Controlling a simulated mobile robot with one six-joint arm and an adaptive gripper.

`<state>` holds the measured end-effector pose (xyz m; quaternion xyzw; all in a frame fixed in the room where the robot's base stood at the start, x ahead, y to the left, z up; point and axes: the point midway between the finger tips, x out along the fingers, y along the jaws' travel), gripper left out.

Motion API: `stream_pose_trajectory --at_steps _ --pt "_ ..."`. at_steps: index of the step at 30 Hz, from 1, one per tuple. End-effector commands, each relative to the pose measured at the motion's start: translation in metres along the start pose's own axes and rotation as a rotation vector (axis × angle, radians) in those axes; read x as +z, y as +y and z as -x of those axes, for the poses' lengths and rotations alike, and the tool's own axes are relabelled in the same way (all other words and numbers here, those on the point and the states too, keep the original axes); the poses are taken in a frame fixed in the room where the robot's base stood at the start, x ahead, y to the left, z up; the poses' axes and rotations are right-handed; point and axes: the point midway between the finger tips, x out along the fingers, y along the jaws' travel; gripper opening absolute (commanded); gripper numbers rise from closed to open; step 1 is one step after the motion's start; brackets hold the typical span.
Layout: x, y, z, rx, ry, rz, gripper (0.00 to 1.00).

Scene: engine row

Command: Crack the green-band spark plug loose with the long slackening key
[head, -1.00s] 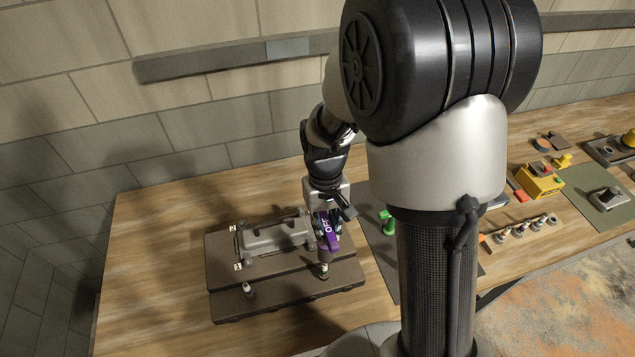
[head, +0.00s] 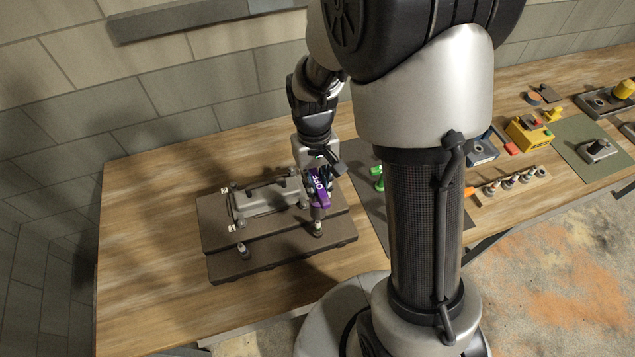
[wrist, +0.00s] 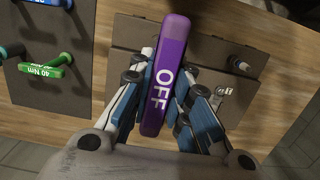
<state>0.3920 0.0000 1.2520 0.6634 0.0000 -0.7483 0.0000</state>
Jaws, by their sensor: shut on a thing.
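The purple long slackening key (head: 318,188), marked OFF, is in my gripper (head: 318,181). The wrist view shows the blue-grey fingers (wrist: 168,95) shut on both sides of the key (wrist: 162,70). The key's dark lower end is just above or on the front right spark plug (head: 318,229), which seems to carry a greenish band; contact is not clear. In the wrist view the key hides this plug. Another plug (head: 243,250) stands upright at the front left of the dark engine block (head: 280,256), and shows right of the key in the wrist view (wrist: 240,64).
A grey cover (head: 265,200) lies on the block behind the plugs. Green-handled tools (head: 378,181) are on a dark mat to the right; one reads 40 Nm (wrist: 46,69). A plug rack (head: 512,184) and yellow box (head: 529,132) are farther right. Bench left of the block is clear.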

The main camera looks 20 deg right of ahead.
Motion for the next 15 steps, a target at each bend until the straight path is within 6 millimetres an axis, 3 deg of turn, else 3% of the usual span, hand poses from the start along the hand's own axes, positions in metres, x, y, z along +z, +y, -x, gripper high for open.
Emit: stream_pose_trajectory --at_steps 15 --pt "-0.005 0.000 -0.036 0.000 0.002 0.000 0.00"
